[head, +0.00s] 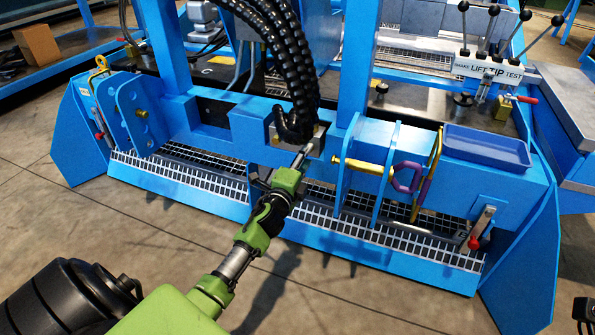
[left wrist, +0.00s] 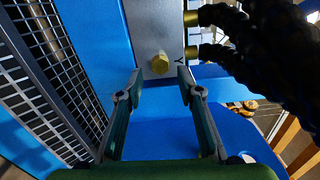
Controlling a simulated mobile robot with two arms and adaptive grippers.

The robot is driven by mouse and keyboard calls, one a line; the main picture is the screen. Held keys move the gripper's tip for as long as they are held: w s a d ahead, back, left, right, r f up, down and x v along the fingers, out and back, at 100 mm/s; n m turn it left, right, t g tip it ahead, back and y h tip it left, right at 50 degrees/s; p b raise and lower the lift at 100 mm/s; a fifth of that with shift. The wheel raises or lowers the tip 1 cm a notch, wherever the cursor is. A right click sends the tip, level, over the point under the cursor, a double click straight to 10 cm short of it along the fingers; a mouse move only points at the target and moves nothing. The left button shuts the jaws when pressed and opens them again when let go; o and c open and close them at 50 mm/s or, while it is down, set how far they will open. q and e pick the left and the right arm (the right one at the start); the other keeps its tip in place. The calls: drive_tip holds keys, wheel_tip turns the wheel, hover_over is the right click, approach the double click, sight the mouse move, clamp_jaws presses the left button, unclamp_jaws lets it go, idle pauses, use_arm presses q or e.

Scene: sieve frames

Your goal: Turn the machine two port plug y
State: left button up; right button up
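The machine (head: 225,115) is a blue steel frame with a grey port block (head: 318,138) at its middle. In the left wrist view the grey block (left wrist: 150,25) carries a brass hex plug (left wrist: 159,64) beside a letter Y. Two brass fittings with black hoses sit to the plug's right. My left gripper (left wrist: 157,85) is open, its two fingers spread on either side of the line to the plug. The fingertips appear short of the plug, and nothing is between them. In the head view my left gripper (head: 304,156) points at the block, and the plug cannot be made out there. My right gripper is not in view.
Thick black hoses (head: 282,50) hang down to the block, close to my gripper. A white grating (head: 200,178) runs below. A yellow pin (head: 360,166), a purple shackle (head: 406,177) and a blue tray (head: 487,148) are to the right. Levers stand at the upper right.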

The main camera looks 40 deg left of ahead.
use_arm(q)
drive_tip(key=v, duration=0.9)
drive_tip(key=shift+s, duration=0.4)
drive_tip(key=shift+d, duration=0.1)
